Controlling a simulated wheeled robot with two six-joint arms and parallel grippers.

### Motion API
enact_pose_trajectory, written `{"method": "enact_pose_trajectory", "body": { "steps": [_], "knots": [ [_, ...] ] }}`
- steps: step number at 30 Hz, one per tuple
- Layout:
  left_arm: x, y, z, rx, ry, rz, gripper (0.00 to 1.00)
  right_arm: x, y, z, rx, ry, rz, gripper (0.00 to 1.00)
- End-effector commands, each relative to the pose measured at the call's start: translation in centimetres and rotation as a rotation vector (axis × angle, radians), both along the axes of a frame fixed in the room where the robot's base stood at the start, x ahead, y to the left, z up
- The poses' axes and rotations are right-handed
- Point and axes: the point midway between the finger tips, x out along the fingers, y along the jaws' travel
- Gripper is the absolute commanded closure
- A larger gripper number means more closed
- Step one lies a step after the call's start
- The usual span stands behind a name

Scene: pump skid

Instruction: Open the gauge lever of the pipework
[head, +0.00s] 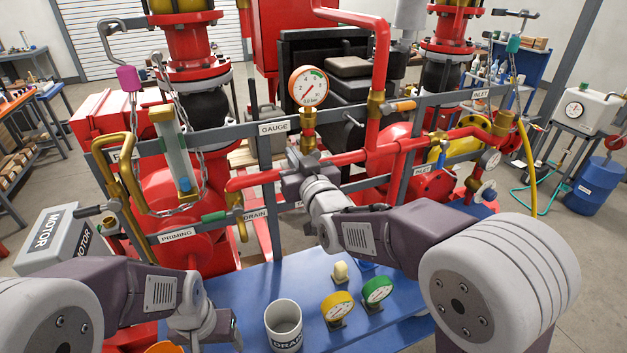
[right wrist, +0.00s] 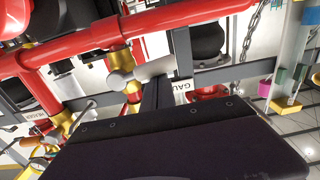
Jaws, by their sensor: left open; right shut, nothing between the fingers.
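The round pressure gauge (head: 308,85) stands on a brass valve (head: 308,118) above the red pipe, right of the GAUGE label (head: 273,128). In the right wrist view the brass valve (right wrist: 118,58) carries a grey lever (right wrist: 153,70) that sticks out sideways to the right. My right gripper (head: 303,163) is at the pipework just below the gauge valve. Its dark fingers (right wrist: 158,92) are shut and empty close to the lever; I cannot tell whether they touch it. In the head view the gripper partly hides the lever. My left gripper (head: 228,328) is open and empty, low at the blue table.
Grey frame bars and red pipes surround my right gripper. A chain (head: 190,85) hangs at the left by the sight glass (head: 175,155).

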Motion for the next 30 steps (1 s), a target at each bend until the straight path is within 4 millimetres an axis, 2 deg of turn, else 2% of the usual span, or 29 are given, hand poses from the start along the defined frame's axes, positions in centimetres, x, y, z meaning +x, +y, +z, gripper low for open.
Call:
{"method": "enact_pose_trajectory", "body": {
  "steps": [11,18,30],
  "knots": [
    [0.0,0.0,-1.6,0.000,0.000,0.000,0.32,-0.1,0.2,-3.0,-0.001,0.003,0.000,1.00],
    [0.0,0.0,-3.6,0.000,0.000,0.000,0.32,0.1,-0.2,-4.5,-0.001,0.002,-0.001,1.00],
    [0.0,0.0,-6.3,0.000,0.000,0.000,0.32,0.5,-1.7,-6.5,0.000,0.001,-0.002,1.00]
  ]
}}
